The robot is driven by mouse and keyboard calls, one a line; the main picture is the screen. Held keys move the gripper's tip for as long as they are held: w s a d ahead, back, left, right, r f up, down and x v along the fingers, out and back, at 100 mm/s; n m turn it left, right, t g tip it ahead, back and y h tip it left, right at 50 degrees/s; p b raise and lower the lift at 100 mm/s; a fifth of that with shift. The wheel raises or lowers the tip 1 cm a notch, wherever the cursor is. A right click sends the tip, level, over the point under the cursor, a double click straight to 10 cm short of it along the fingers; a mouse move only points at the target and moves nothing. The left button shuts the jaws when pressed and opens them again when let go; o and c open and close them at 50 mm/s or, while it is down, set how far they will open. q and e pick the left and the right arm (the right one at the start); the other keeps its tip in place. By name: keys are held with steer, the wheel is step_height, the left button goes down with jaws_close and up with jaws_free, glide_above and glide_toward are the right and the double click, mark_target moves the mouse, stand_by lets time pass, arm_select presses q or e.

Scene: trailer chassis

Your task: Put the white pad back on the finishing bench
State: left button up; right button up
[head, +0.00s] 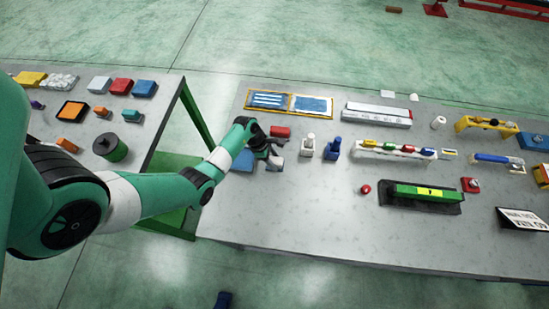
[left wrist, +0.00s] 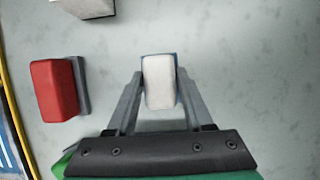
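The white pad (left wrist: 159,82) is a small block with a white face and a thin bluish edge. In the left wrist view it sits between the fingertips of my left gripper (left wrist: 160,76), which lie along both its sides with no clear gap. In the head view my left gripper (head: 272,157) is low over the left end of the grey right-hand bench (head: 290,205), and the pad is mostly hidden by it. Whether the pad touches the bench is hard to tell. My right gripper is not in view.
A red block (head: 280,132) lies close to the gripper, also in the left wrist view (left wrist: 54,90). Another bench (head: 125,178) stands left across a gap. The right bench's front is clear.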

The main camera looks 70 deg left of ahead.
arm_select(q)
steer(key=shift+o, duration=1.4)
steer(key=p+v, duration=0.4)
steer(key=v, duration=0.8)
steer(key=shift+r, duration=0.15)
steer(key=shift+w, duration=0.1)
